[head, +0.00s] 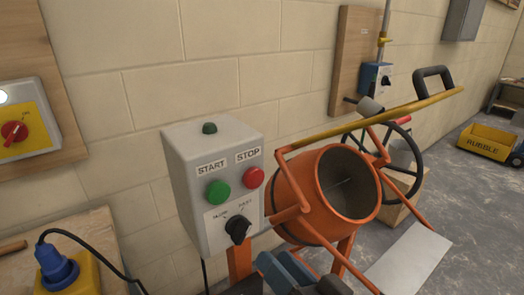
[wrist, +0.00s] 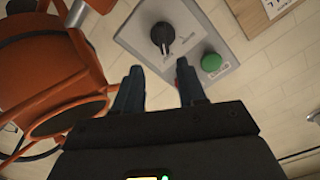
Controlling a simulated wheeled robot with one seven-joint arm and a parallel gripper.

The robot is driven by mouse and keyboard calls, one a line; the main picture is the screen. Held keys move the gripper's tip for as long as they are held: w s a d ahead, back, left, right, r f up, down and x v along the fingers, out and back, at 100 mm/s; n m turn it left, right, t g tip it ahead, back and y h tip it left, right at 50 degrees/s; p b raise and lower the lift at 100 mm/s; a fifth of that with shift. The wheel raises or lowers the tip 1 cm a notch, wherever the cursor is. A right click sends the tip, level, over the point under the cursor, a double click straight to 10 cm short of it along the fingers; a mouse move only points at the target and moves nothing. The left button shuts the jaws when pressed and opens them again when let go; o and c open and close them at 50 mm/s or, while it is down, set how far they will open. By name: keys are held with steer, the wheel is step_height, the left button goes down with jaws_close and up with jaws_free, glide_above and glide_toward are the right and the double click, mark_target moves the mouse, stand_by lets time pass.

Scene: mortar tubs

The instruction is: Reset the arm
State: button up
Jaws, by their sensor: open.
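My gripper (wrist: 160,90) is open, with two dark blue fingers apart and nothing between them in the wrist view. In the head view, the blue fingers of my gripper (head: 284,270) show at the bottom edge, in front of the orange mixer and right of the grey control box (head: 205,150). The box carries a green START button (head: 218,194), a red STOP button (head: 253,178) and a black selector knob (head: 238,229). In the wrist view, the knob (wrist: 162,38) and green button (wrist: 212,63) lie beyond the fingertips. The red button is mostly hidden behind the right finger.
The orange mixer drum (head: 347,185) stands close beside the box, with a handwheel (head: 417,160) behind it. A yellow bar crosses above the drum. A blue plug (head: 57,268) with a black cable is at lower left. A yellow RUBBLE cart (head: 487,141) stands far right on open floor.

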steer(key=s+d+f+m+h, duration=0.1)
steer(key=s+d+f+h, duration=0.6)
steer(key=s+d, duration=0.65)
steer(key=s+d+r+h, duration=0.1)
steer(key=s+d, duration=0.1)
steer(key=s, duration=0.7)
steer(key=s+d+r+n+h, duration=0.1)
steer(key=s+d, duration=0.1)
steer(key=s, duration=0.6)
steer(key=shift+s+h, duration=0.35)
steer(key=shift+h, duration=0.05)
